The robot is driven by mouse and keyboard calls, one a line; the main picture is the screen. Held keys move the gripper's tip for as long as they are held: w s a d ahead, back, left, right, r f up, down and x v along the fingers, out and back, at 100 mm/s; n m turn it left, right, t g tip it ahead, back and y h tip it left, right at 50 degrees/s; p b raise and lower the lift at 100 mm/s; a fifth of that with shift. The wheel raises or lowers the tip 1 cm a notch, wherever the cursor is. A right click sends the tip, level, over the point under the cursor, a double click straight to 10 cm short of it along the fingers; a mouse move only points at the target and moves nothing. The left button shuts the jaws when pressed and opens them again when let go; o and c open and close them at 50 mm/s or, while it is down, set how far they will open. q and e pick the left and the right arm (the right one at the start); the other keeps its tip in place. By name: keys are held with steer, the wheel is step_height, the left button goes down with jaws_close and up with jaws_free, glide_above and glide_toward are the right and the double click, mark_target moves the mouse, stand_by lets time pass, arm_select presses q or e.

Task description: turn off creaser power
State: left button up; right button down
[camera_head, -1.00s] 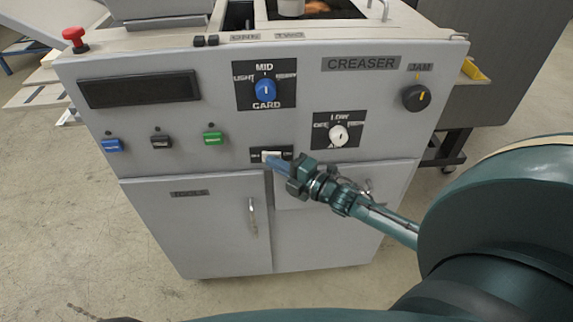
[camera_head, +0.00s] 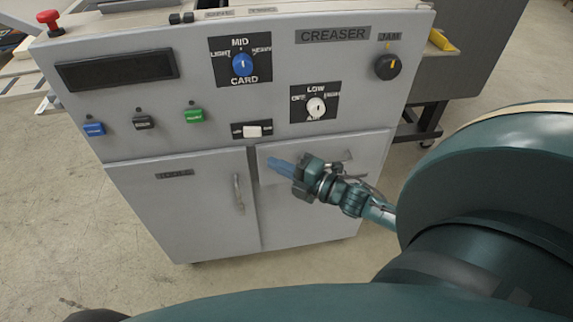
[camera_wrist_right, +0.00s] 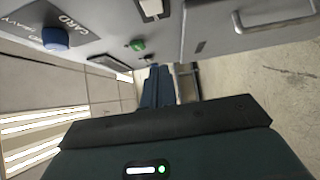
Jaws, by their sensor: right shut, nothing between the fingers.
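The creaser (camera_head: 215,150) is a grey cabinet with a control panel. A white rocker switch (camera_head: 253,131) sits on a small dark label plate low on the panel; its setting is too small to read. It also shows at the top of the right wrist view (camera_wrist_right: 151,8). My right gripper (camera_head: 276,166) is shut and empty, with blue fingers pointing left, below and right of the switch and apart from it in the picture. Its fingers show in the right wrist view (camera_wrist_right: 158,85). My left gripper is not in view.
Near the switch are a green button (camera_head: 194,115), a blue card knob (camera_head: 242,64), a white knob (camera_head: 316,107) and a black jam knob (camera_head: 388,67). A red emergency button (camera_head: 49,19) stands at the top left. A door handle (camera_head: 238,194) juts out below.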

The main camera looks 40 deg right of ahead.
steer(key=shift+s+d, duration=0.15)
steer(key=shift+s, duration=1.05)
